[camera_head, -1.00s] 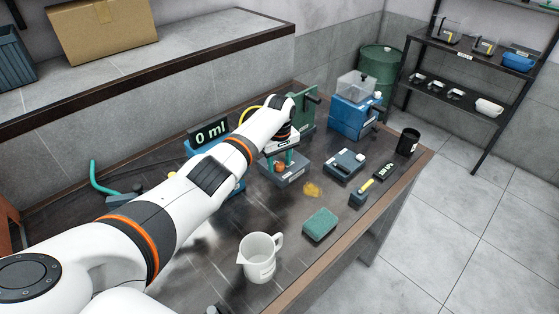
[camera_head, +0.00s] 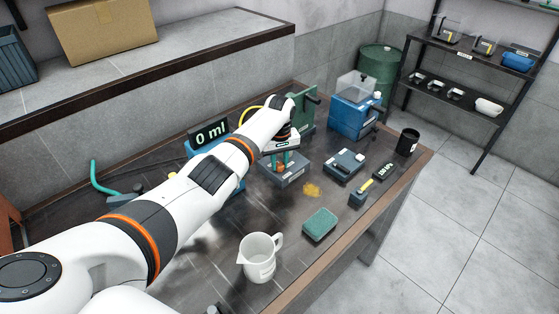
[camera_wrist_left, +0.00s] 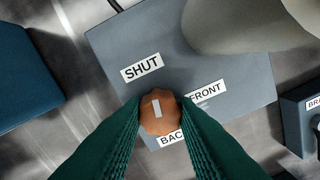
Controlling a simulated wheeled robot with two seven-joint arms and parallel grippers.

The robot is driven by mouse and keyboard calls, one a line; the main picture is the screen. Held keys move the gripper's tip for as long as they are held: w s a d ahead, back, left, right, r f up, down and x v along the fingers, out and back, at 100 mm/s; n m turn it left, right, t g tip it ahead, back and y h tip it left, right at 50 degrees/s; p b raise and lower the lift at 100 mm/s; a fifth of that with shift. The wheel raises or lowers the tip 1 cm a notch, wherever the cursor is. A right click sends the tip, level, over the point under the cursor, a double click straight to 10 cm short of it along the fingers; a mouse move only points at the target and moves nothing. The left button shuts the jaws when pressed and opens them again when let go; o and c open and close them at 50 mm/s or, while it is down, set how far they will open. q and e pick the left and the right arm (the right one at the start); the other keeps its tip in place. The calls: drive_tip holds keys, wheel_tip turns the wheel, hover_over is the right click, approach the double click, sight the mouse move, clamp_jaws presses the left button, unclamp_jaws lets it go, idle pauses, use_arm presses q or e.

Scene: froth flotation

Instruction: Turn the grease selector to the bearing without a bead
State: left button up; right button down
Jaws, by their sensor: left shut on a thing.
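The grease selector is a grey-blue box (camera_head: 292,176) on the bench, with an orange-brown knob (camera_wrist_left: 157,112) on top. In the left wrist view its plate (camera_wrist_left: 245,85) has labels SHUT (camera_wrist_left: 141,67), FRONT (camera_wrist_left: 205,92) and BACK (camera_wrist_left: 171,138). A short white mark on the knob runs roughly along the line from SHUT to BACK; which end points is unclear. My left gripper (camera_head: 281,163), with green ribbed fingers, comes from above and is shut on the knob. My right gripper is not in view. I cannot make out the bearings or any grease bead.
A green stand (camera_head: 302,112) and a blue machine (camera_head: 353,117) stand behind the selector. A display (camera_head: 210,133) reads 0 ml. A small grey-blue box (camera_head: 344,163), a sponge (camera_head: 320,224), a white jug (camera_head: 257,257) and a black cup (camera_head: 408,142) stand on the bench. A yellow smear (camera_head: 312,190) lies nearby.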

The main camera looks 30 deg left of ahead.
use_arm(q)
drive_tip(key=m, duration=0.3)
drive_tip(key=shift+r+m+p, duration=0.1)
drive_tip(key=shift+m+p, duration=0.2)
drive_tip(key=m, duration=0.4)
drive_tip(key=shift+m, duration=0.3)
drive_tip(key=m, duration=1.2)
drive_tip(key=shift+m, duration=0.3)
drive_tip(key=m, duration=0.3)
drive_tip(key=shift+m, duration=0.4)
drive_tip(key=m+b, duration=0.1)
drive_tip(key=m, duration=0.3)
drive_tip(key=shift+m+b, duration=0.35)
drive_tip(key=shift+m, duration=1.85)
